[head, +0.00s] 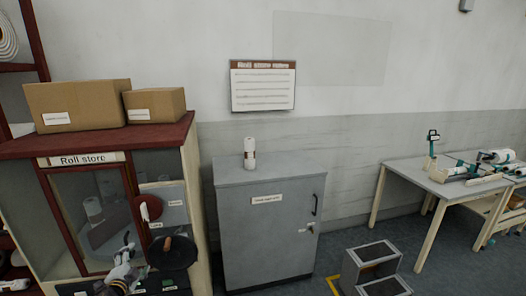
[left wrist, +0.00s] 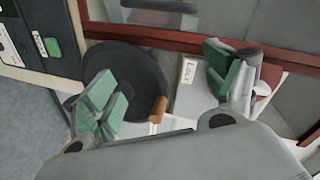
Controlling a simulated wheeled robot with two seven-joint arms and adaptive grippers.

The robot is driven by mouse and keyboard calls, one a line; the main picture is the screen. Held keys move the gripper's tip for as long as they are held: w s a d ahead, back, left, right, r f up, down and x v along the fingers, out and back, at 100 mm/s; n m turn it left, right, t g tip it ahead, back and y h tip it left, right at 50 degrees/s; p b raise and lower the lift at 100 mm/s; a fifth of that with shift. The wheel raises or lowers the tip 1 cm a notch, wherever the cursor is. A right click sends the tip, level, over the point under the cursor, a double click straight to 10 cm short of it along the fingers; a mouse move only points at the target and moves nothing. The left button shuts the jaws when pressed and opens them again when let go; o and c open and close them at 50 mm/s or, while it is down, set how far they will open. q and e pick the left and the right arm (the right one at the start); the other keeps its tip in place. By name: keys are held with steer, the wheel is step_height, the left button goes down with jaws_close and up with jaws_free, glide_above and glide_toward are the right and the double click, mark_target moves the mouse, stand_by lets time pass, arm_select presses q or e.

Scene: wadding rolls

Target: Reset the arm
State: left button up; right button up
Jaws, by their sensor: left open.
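My left gripper (head: 125,262) is at the lower left in the head view, low in front of the Roll store cabinet (head: 84,159). In the left wrist view the green-padded fingers of my left gripper (left wrist: 168,92) stand wide apart with nothing between them. A black round wheel (head: 174,254) with a wooden handle is close to the right of the gripper in the head view. The black wheel (left wrist: 128,75) lies behind the fingers in the left wrist view. My right gripper does not show.
Two cardboard boxes (head: 78,104) sit on the store's top. A grey cabinet (head: 268,230) with a white roll (head: 249,153) on it stands right of the store. A grey step stool (head: 372,256) is on the floor. A table (head: 430,180) with equipment stands at the far right.

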arm_select(q)
steer(key=s+a+f+n+g, duration=0.15)
steer(key=s+f, duration=0.35)
steer(key=f, duration=0.5)
steer(key=s+a+f+n+g, duration=0.1)
steer(key=s+f+n+g, duration=0.3)
steer(key=f, duration=0.7)
steer(key=s+a+f+g, duration=0.1)
steer(key=s+a+f, duration=0.1)
steer(key=s+f, duration=0.6)
steer(key=s+d+f+n+g, duration=0.1)
steer(key=s+d+f+g, duration=0.15)
steer(key=s+f, duration=0.55)
steer(key=s+d+f+n+g, duration=0.1)
steer(key=s+d+f, duration=0.2)
steer(key=s+f, duration=0.45)
steer(key=s+d+f+g+h, duration=0.1)
steer(key=s+d+f, duration=0.3)
steer(key=s+d, duration=0.2)
steer(key=s+d+f+n+g+h, duration=0.1)
steer(key=s+d+f, duration=0.3)
steer(key=s+d, duration=0.3)
steer(key=s+d+f+g+h, duration=0.1)
steer(key=s+d+f+g, duration=0.1)
steer(key=s+d+f, duration=0.2)
steer(key=s+d, duration=0.3)
steer(key=s, duration=0.5)
steer(key=shift+s+d, duration=0.15)
steer(key=shift+s, duration=0.2)
steer(key=shift+s, duration=0.1)
